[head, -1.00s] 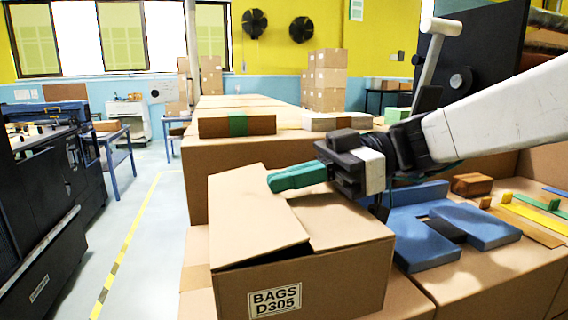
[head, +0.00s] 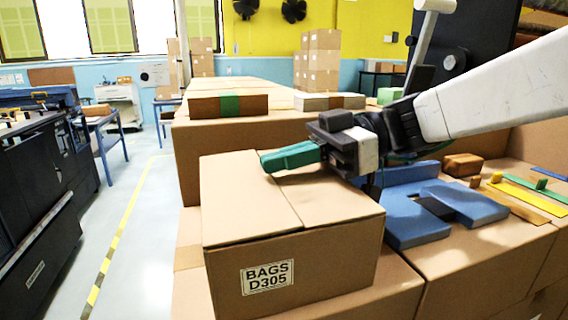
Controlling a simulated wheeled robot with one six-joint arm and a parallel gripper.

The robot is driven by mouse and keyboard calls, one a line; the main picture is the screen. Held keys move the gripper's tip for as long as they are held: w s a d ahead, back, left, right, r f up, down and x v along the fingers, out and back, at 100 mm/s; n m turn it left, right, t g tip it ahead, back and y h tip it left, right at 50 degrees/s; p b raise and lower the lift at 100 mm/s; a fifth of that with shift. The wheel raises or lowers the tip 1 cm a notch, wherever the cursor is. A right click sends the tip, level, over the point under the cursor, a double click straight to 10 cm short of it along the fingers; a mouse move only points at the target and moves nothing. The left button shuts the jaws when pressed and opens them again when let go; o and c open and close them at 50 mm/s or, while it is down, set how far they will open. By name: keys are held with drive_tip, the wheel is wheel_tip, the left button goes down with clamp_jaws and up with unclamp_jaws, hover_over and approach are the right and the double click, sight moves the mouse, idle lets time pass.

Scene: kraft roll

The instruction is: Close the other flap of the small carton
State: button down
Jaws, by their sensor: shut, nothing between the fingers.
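The small carton (head: 330,268), labelled BAGS D305, stands on larger brown boxes in the lower middle of the head view. Its left flap (head: 238,205) lies nearly flat across the top, with a thin dark gap along the front edge. Its right flap (head: 335,203) also lies flat, and the two flaps meet along a seam. My gripper (head: 266,163) has green fingers that are shut and empty. The fingertips are at the far part of the left flap, touching it or just above it; I cannot tell which.
Blue foam pieces (head: 408,222) lie to the right of the carton, with a small brown block (head: 462,165) and coloured strips (head: 530,190) beyond. A long brown box (head: 232,104) with a green band lies behind. Open floor is at the left.

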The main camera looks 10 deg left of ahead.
wheel_tip(320, 180, up, 4)
drive_tip(key=shift+a+f, duration=0.1)
drive_tip(key=shift+f, duration=0.15)
drive_tip(key=w+d+f, duration=0.3)
drive_tip(key=w+d, duration=0.1)
drive_tip(key=d, duration=0.4)
drive_tip(key=shift+s+a+r+t+h, duration=0.95)
drive_tip(key=shift+a+r+t+h, duration=0.65)
drive_tip(key=shift+r+h, duration=2.85)
drive_tip(key=a+f, duration=0.1)
drive_tip(key=s+a+f+y, duration=0.1)
drive_tip(key=a+f, duration=0.1)
drive_tip(key=s+a+f+y, duration=0.1)
drive_tip(key=a, duration=0.1)
drive_tip(key=shift+s+a+f, duration=0.15)
drive_tip(key=shift+s, duration=0.1)
wheel_tip(320, 180, down, 3)
drive_tip(key=shift+f, duration=0.65)
